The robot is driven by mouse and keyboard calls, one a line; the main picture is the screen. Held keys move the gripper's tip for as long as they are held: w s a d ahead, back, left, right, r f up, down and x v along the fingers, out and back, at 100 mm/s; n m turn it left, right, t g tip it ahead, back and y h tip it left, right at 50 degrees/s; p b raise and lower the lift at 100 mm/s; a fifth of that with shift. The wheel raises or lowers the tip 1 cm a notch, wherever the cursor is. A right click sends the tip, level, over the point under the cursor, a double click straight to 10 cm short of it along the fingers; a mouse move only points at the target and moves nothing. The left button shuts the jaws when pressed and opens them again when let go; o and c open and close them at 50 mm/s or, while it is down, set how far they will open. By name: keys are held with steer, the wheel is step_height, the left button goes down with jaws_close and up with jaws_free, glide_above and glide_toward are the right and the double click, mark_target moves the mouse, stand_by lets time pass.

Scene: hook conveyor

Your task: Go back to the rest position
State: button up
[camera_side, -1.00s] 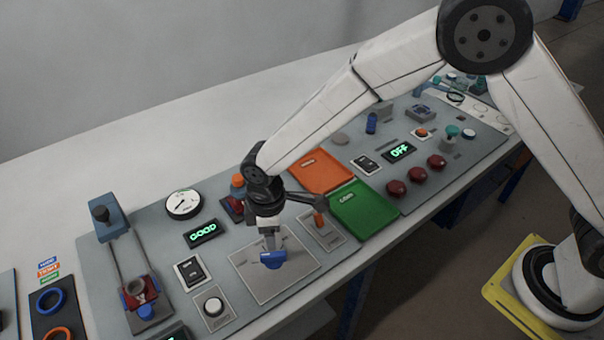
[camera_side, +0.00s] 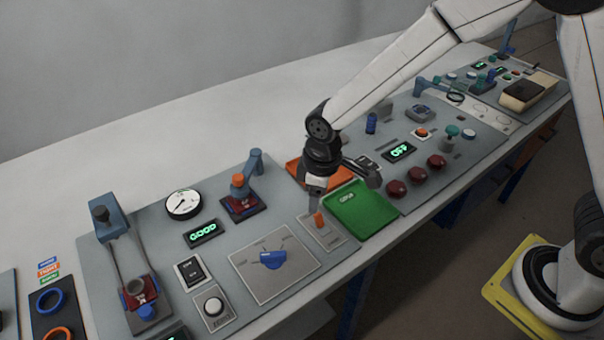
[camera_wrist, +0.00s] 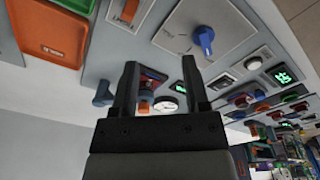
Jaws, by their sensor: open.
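My gripper (camera_side: 316,196) is in the air near the orange lever and the trays in the side view. In the wrist view its two fingers (camera_wrist: 161,92) stand apart with nothing between them, so it is open and empty. The blue knob (camera_side: 273,259) on its square grey plate is clear of my gripper; it also shows in the wrist view (camera_wrist: 204,38). The orange lever (camera_side: 320,221) appears just below my gripper in the side view; I cannot tell the gap.
A green tray (camera_side: 362,208) and a partly hidden orange tray (camera_side: 300,170) lie beside my gripper. A blue-armed device (camera_side: 243,190), a round gauge (camera_side: 184,204) and a lit GOOD display (camera_side: 203,232) are to the left. Red buttons (camera_side: 397,189) are to the right.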

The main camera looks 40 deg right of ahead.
steer(key=s+d+r+m+t, duration=0.1)
steer(key=s+d+r+m, duration=0.1)
steer(key=s+d+m, duration=0.2)
steer(key=s+d+r+m, duration=0.2)
steer(key=s+d+m, duration=0.2)
steer(key=s+d, duration=0.3)
steer(key=d, duration=0.4)
steer(key=shift+s+d+t, duration=0.2)
steer(key=shift+d+t, duration=0.1)
steer(key=shift+t, duration=0.1)
